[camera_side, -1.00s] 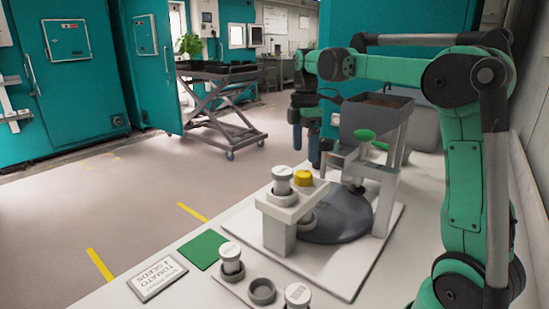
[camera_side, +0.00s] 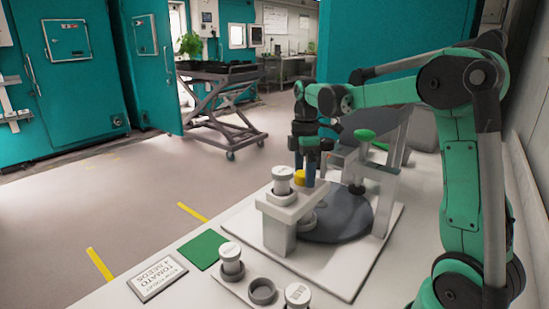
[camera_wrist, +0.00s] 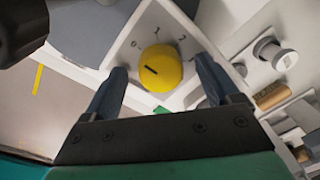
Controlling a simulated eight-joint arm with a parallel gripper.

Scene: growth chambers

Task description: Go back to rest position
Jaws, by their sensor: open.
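My gripper (camera_side: 312,165) is open and points down over the dispensing stand on the bench. In the side view its blue fingers are at the yellow knob (camera_side: 299,177), partly behind it. In the wrist view the yellow knob (camera_wrist: 160,68) lies between the two open fingers, beyond their tips. The knob has a dark pointer line and sits on a white plate marked with numbers. Whether a finger touches the knob cannot be told. My green arm comes in from the right.
A capped vial (camera_side: 282,180) stands on the white stand (camera_side: 278,235). A grey disc (camera_side: 340,220) and a hopper with a green knob (camera_side: 364,135) are behind. A green square (camera_side: 202,248), a tomato seeds sign (camera_side: 157,277) and a vial rack (camera_side: 238,286) lie in front.

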